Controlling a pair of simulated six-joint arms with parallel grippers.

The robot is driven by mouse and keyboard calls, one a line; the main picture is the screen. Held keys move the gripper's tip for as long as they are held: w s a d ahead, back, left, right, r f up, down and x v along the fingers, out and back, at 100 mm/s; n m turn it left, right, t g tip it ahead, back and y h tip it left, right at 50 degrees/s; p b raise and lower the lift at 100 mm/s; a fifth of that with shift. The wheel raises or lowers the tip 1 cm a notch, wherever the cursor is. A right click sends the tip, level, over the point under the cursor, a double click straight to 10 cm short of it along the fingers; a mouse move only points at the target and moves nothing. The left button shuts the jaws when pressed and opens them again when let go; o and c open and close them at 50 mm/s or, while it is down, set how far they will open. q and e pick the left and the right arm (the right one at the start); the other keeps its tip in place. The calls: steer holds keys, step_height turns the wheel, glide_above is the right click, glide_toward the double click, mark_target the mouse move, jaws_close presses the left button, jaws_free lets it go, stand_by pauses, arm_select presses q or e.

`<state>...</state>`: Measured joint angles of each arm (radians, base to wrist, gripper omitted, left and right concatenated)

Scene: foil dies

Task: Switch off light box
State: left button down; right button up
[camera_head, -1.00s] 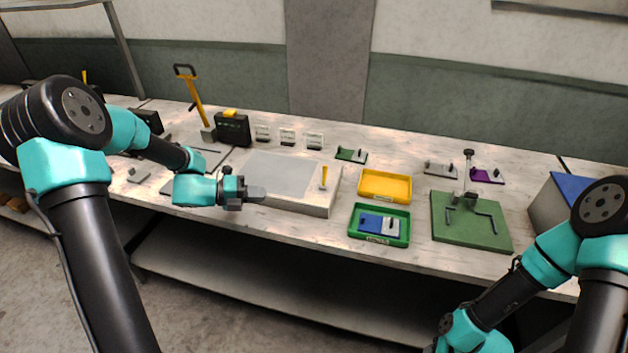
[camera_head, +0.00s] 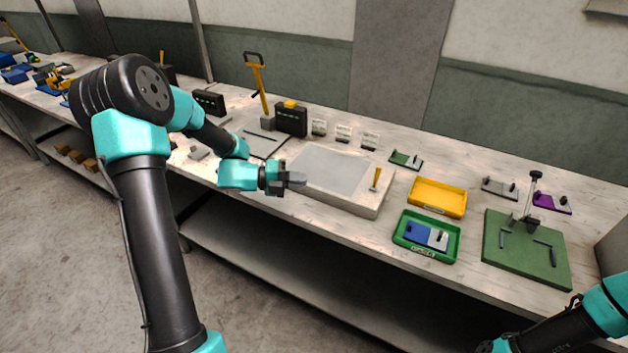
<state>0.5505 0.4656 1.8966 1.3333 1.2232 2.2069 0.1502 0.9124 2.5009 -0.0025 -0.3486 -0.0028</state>
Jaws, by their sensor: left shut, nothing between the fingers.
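The light box (camera_head: 378,203) is a low pale box with a grey top panel (camera_head: 340,171), lying on the bench near its front edge. A yellow lever (camera_head: 376,179) stands upright at its right end. My left gripper (camera_head: 300,179) is shut and empty at the left end of the light box; whether it touches the box cannot be told. My right arm shows at the lower right corner, below the bench edge, and its fingertips are not clearly seen.
Right of the light box are a yellow tray (camera_head: 438,197), a green tray (camera_head: 401,238) holding a blue and grey piece, and a green fixture board (camera_head: 520,262). Behind it stand a black box (camera_head: 291,120) and small white cards (camera_head: 343,133). A yellow-handled tool (camera_head: 259,85) stands left.

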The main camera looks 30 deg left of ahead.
arm_select(q)
steer(key=s+a+r, duration=0.3)
steer(key=a+r, duration=0.1)
steer(key=a, duration=0.4)
steer(key=shift+s+a+r, duration=0.25)
steer(key=shift+s, duration=0.1)
steer(key=s+d+f+n+g+y, duration=0.2)
steer(key=s+d+f+n+y, duration=0.1)
steer(key=d+f+n, duration=0.4)
steer(key=s+d+f+n+g+y, duration=0.3)
steer(key=s+d+f+n, duration=0.3)
steer(key=f+n, duration=0.7)
steer(key=s+d+f+n+g+y, duration=0.3)
steer(key=d+f+n, duration=0.5)
steer(key=f+n, duration=0.3)
steer(key=shift+s+d+f+y, duration=0.35)
steer(key=shift+s+f+y, duration=0.25)
steer(key=shift+f, duration=1.65)
